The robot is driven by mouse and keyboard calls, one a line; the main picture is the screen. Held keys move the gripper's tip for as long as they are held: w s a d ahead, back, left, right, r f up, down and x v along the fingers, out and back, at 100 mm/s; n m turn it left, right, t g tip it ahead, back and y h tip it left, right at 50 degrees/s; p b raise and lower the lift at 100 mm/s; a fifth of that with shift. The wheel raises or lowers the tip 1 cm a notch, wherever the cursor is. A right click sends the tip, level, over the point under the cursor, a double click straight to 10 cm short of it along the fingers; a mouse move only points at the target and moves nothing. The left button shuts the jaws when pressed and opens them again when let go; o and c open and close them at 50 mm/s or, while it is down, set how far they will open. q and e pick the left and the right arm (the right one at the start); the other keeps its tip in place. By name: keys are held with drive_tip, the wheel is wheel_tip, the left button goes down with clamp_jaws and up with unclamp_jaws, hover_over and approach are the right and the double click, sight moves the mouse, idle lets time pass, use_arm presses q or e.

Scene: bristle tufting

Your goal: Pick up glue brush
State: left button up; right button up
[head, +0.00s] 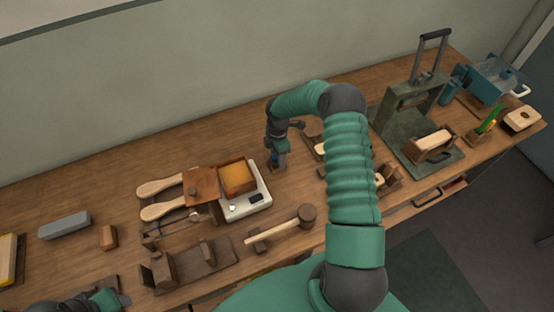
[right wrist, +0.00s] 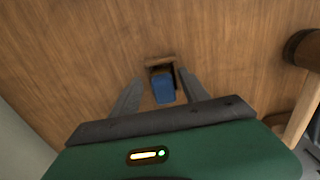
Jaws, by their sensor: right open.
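A small blue block-like piece (right wrist: 163,88), which I take for the glue brush, shows in the right wrist view by a small brown wooden holder (right wrist: 158,61). A bit of blue also shows at my gripper in the head view (head: 274,157). My right gripper (head: 279,163) points down over the table. In the right wrist view its open fingers (right wrist: 160,78) stand on either side of the blue piece, with gaps. Whether the piece has bristles is hidden. My left gripper (head: 62,305) is partly cut off at the bottom left; its jaws are unclear.
A white scale (head: 258,203) with an amber-filled wooden tray (head: 238,178) and two paddle brushes (head: 160,186) are left of the gripper. A mallet (head: 285,229) lies in front, also in the wrist view (right wrist: 302,100). A green press (head: 420,105) stands right.

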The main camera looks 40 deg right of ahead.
drive_tip(key=shift+d+f, duration=0.1)
drive_tip(key=shift+d, duration=0.05)
drive_tip(key=shift+c, duration=1.7)
drive_tip(key=shift+a+r, duration=0.35)
drive_tip(key=shift+a, duration=0.3)
drive_tip(key=c, duration=0.5)
drive_tip(key=shift+a, duration=0.3)
clamp_jaws()
drive_tip(key=shift+d, duration=0.4)
drive_tip(key=shift+d+r, duration=0.1)
drive_tip(key=shift+r, duration=0.1)
drive_tip(key=r+b, duration=0.1)
drive_tip(key=r, duration=0.2)
drive_tip(key=shift+s, duration=0.2)
use_arm(q)
drive_tip(key=shift+a+f+b, duration=0.2)
drive_tip(key=shift+f+b, duration=0.1)
drive_tip(key=shift+f, duration=0.25)
drive_tip(key=shift+a+f+b, duration=0.15)
drive_tip(key=shift+f+b, duration=0.15)
drive_tip(key=shift+f, duration=0.25)
use_arm(e)
drive_tip(key=s+a+r, duration=0.1)
drive_tip(key=s, duration=1.4)
drive_tip(key=shift+s+r, duration=0.25)
drive_tip(key=shift+s, duration=0.05)
